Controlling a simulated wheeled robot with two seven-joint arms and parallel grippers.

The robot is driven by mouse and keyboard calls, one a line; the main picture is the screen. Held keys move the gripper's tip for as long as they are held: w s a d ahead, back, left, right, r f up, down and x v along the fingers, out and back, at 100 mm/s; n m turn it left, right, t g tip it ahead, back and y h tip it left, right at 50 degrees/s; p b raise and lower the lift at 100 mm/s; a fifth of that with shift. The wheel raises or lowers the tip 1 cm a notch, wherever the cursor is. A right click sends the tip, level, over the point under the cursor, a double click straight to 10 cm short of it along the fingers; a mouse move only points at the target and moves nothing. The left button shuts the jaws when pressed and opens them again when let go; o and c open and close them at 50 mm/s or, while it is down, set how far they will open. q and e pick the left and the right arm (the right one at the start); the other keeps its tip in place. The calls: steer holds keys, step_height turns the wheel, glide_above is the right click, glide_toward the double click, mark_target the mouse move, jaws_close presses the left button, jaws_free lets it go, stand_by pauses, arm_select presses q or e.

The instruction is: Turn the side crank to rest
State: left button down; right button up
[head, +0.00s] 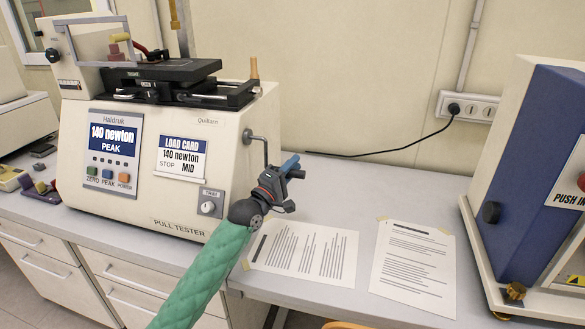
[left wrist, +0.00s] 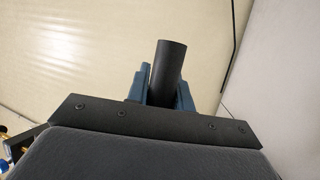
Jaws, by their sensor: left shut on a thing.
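The side crank (head: 265,150) is a grey metal rod on the right side of the cream pull tester (head: 130,190). Its arm comes out of the housing and hangs down, with a dark handle (head: 297,174) at its lower end. My left gripper (head: 291,166), with blue fingers, is shut on this handle. In the left wrist view the handle is a black cylinder (left wrist: 169,68) standing up between the blue fingers (left wrist: 184,90). My wrist hides part of the crank's lower end. My right gripper is not in view.
Printed sheets (head: 415,265) are taped on the grey bench (head: 350,190) to the right of the crank. A blue and white machine (head: 530,170) stands at the far right. A black cable (head: 390,148) runs to a wall socket (head: 467,106). A wooden-handled lever (head: 254,69) stands on the tester.

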arm_select(q)
steer(key=shift+a+r, duration=0.15)
steer(key=shift+r, duration=0.6)
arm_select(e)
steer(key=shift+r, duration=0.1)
arm_select(q)
steer(key=c, duration=1.2)
jaws_free()
steer(key=shift+s, duration=0.1)
steer(key=shift+c, duration=0.2)
steer(key=shift+f, duration=0.15)
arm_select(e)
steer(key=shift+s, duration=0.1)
arm_select(q)
steer(key=shift+f, duration=0.2)
steer(key=shift+s+a+f+b, duration=0.25)
steer(key=shift+s+f+b, duration=0.1)
steer(key=shift+s, duration=0.1)
steer(key=b+v, duration=0.2)
steer(key=v, duration=0.4)
steer(key=shift+s+a, duration=0.2)
steer(key=shift+a, duration=0.1)
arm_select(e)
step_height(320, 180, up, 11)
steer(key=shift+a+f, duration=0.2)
